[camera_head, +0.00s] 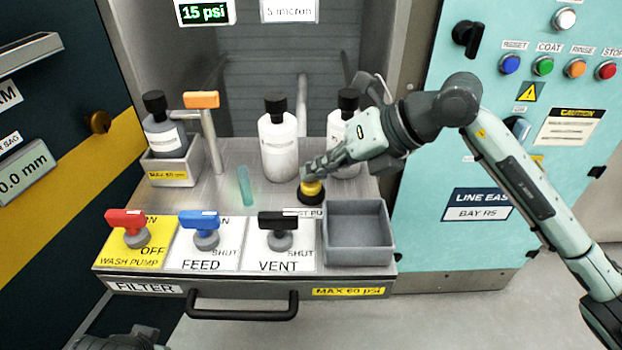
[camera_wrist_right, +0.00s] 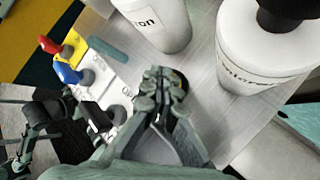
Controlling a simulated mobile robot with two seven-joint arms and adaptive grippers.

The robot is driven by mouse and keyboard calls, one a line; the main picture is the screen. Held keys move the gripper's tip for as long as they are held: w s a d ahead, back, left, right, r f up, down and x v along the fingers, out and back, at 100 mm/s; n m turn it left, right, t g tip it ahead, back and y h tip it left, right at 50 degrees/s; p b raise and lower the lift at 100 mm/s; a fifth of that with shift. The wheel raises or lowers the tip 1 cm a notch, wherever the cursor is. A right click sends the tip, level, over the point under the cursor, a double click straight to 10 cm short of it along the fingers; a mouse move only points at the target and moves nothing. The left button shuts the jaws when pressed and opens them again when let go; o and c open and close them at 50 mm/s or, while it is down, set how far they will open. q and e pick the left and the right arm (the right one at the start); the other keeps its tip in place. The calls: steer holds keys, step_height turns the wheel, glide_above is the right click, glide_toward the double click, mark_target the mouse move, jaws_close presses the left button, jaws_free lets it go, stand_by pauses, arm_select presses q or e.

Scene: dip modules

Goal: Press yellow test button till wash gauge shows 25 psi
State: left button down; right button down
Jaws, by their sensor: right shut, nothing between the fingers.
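The yellow test button (camera_head: 311,190) sits in a black collar on the steel deck, left of and behind the grey bin. My right gripper (camera_head: 310,173) is shut and empty, its fingertips directly over the button and seemingly touching its top. In the right wrist view, the closed fingers (camera_wrist_right: 160,84) hide the yellow cap; I cannot tell how far it is pressed. A green digital gauge (camera_head: 203,12) at the top reads 15 psi; no name for it shows. Part of my left gripper (camera_head: 115,341) shows at the bottom edge, its fingers unclear.
White bottles (camera_head: 278,145) stand close behind the button. The empty grey bin (camera_head: 358,233) is at front right. Red (camera_head: 126,220), blue (camera_head: 200,218) and black (camera_head: 276,220) valve handles line the front. An orange-handled tap (camera_head: 202,100) stands at left.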

mark_target(316, 184)
steer(key=shift+f, duration=0.1)
stand_by(0.4)
steer(key=shift+r+p, duration=0.7)
steer(key=shift+r, duration=0.25)
steer(key=shift+r, duration=0.15)
step_height(316, 184, up, 5)
steer(key=p, duration=0.3)
steer(key=shift+p, duration=0.3)
